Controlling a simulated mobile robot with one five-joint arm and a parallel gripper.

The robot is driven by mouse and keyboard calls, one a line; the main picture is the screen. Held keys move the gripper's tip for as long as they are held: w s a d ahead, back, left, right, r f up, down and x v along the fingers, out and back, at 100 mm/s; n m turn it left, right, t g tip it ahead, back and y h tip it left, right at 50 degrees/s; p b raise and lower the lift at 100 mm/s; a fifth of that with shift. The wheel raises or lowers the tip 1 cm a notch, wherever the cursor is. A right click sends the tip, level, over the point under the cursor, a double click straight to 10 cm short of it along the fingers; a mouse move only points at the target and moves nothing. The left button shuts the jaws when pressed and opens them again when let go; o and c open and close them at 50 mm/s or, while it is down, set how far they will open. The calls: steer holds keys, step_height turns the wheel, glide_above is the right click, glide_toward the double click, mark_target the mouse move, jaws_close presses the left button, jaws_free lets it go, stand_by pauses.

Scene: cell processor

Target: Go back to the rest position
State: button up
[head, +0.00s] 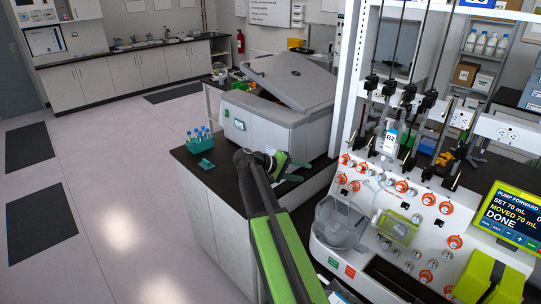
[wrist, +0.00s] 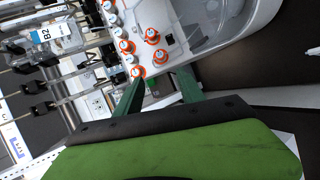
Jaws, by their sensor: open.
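My gripper (head: 293,170) is at the end of my raised green arm, over the dark bench, left of the white cell processor (head: 345,268). In the wrist view my gripper (wrist: 158,84) shows two dark green fingers spread apart with nothing between them. Beyond them are the processor's orange-ringed valves and its clear round chamber (wrist: 225,30). The chamber (head: 342,225) also shows in the head view. The processor's screen (head: 510,215) reads "PUMP FORWARD, SET 70 mL, MOVED 70 mL, DONE".
A grey centrifuge (head: 275,125) with its lid raised stands behind my gripper. A teal tube rack (head: 200,144) is on the bench to the left. A bag labelled B2 (head: 390,140) hangs above the valves, among dark poles. The floor at left is clear.

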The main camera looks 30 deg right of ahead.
steer(key=s+a+f+n+t+y+b, duration=0.1)
steer(key=s+a+f+y+b, duration=0.15)
steer(key=a+f, duration=0.6)
steer(key=s+a+f+n+t+y+b, duration=0.15)
steer(key=a+f+b, duration=0.35)
steer(key=a, duration=0.7)
steer(key=s+a+f+y, duration=0.3)
steer(key=a+y, duration=0.1)
steer(key=a, duration=0.5)
steer(key=s+a+f+y, duration=0.4)
steer(key=a, duration=0.4)
steer(key=shift+s+a+y, duration=0.3)
steer(key=shift+a+y, duration=0.05)
steer(key=shift+y, duration=0.05)
